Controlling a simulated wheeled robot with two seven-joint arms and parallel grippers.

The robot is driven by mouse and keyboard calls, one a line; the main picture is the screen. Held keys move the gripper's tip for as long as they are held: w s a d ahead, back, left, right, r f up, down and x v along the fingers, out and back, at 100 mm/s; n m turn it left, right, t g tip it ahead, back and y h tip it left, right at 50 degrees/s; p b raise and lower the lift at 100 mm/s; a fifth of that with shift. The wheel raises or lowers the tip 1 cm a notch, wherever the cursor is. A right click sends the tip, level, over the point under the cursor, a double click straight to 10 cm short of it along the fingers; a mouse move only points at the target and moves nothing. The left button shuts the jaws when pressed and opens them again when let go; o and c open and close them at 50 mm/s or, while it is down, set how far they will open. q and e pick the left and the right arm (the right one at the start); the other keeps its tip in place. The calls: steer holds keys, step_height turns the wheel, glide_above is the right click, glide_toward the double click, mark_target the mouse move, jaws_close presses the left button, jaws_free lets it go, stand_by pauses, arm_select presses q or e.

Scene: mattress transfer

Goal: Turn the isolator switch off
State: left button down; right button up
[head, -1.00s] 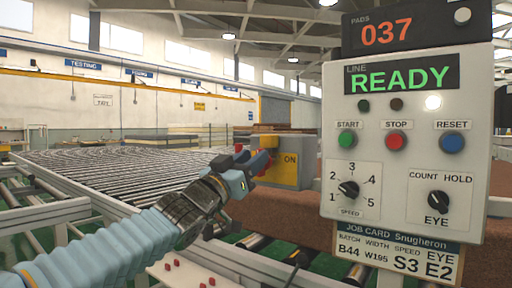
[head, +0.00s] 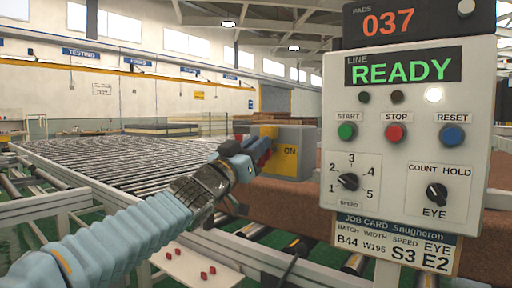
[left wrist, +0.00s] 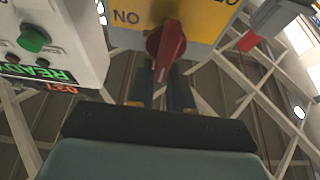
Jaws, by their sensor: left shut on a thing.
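The isolator switch (head: 297,167) is a grey box with a yellow face plate (head: 270,133) marked ON, left of the control panel in the head view. Its red handle (left wrist: 166,45) shows in the left wrist view, where the picture is upside down. There the ON mark lies left of the handle and a second, cut-off mark lies at the top right. My left gripper (head: 262,153) is at the front of the box. In the left wrist view its dark fingers (left wrist: 160,90) are shut on the red handle. My fingers hide part of the handle. My right gripper is not in view.
The control panel (head: 405,180) stands close on the right, with a lit READY display and start, stop and reset buttons. A roller conveyor (head: 110,160) spreads out behind my left arm. A long brown block (head: 280,203) lies below and behind the box.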

arm_select(q)
steer(key=shift+f, duration=0.3)
steer(key=shift+w+f+n+y+b, duration=0.15)
steer(key=shift+n+y+b, duration=0.15)
steer(key=shift+n+b, duration=0.45)
steer(key=shift+n+t, duration=0.25)
steer(key=shift+t, duration=0.05)
steer(key=shift+w+f+n+t+y+b, duration=0.15)
steer(key=shift+n+y+b, duration=0.5)
steer(key=shift+n, duration=0.35)
steer(key=shift+n+t+y+b, duration=0.15)
steer(key=shift+n+y+b, duration=0.3)
steer(key=shift+n+b, duration=0.4)
steer(key=shift+a+n, duration=0.1)
steer(key=shift+n, duration=0.45)
steer(key=c, duration=1.1)
jaws_free()
steer(key=shift+a+r, duration=0.1)
steer(key=shift+r, duration=0.1)
